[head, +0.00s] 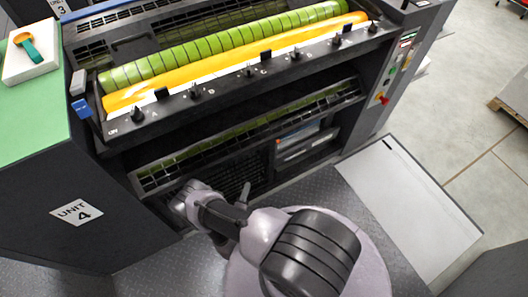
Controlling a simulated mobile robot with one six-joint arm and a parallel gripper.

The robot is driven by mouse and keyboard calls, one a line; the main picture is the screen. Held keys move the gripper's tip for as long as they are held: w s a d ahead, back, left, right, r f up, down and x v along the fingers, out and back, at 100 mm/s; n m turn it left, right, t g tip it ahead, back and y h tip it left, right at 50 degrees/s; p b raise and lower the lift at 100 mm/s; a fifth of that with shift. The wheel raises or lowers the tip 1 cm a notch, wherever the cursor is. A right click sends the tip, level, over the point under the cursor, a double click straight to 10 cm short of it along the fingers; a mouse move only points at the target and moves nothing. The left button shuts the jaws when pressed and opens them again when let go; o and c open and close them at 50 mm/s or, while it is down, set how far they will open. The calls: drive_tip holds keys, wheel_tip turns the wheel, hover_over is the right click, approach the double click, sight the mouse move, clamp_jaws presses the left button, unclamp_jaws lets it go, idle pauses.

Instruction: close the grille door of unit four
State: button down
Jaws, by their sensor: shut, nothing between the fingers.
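Unit four is the large dark machine; its side panel (80,235) carries the label "UNIT 4" (76,212). A slatted dark grille (290,118) runs along its front below the ink keys, with green roller showing behind the slats. I take this as the grille door; it stands tilted, with a dark open space below it. My gripper (182,201) is shut and empty, low at the left end of that opening. Its fingertips are small and partly hidden by my arm. I cannot tell whether it touches the grille.
Above are a green roller (220,42), a yellow ink strip (230,62) and a row of black keys. A control panel (395,70) is at the right. A pale plate (410,205) lies on the grey floor at right.

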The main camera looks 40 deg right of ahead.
drive_tip(key=w+d+f+b, duration=0.1)
drive_tip(key=w+d+b, duration=0.1)
drive_tip(key=d, duration=0.3)
drive_tip(key=w+d+f+b, duration=0.1)
drive_tip(key=w+d+b, duration=0.1)
drive_tip(key=d, duration=0.4)
drive_tip(key=shift+f+b, duration=0.25)
drive_tip(key=shift+b, duration=0.4)
